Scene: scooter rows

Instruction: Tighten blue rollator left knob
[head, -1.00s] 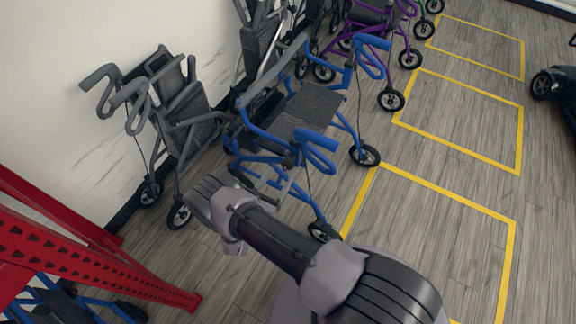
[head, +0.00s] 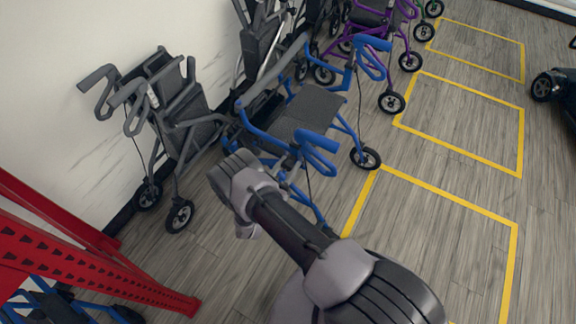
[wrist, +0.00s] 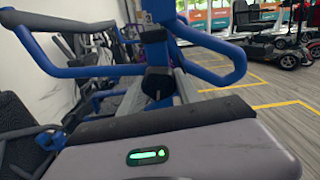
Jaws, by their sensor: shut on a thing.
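The blue rollator (head: 312,106) stands in the middle of the head view, with a dark seat and blue handles. In the wrist view its blue upright tube (wrist: 154,48) rises straight ahead. A black knob (wrist: 157,82) sits low on this tube. My gripper (wrist: 160,76) is shut on the knob, with one grey finger on each side. In the head view my wrist is at the near side of the rollator and hides much of the fingers and the knob.
A folded grey rollator (head: 172,115) leans near the wall at left. A red perforated rack (head: 85,262) stands at lower left. A purple rollator (head: 372,25) is behind. Yellow-marked floor (head: 465,125) at right is clear, with a dark scooter (head: 560,85) beyond.

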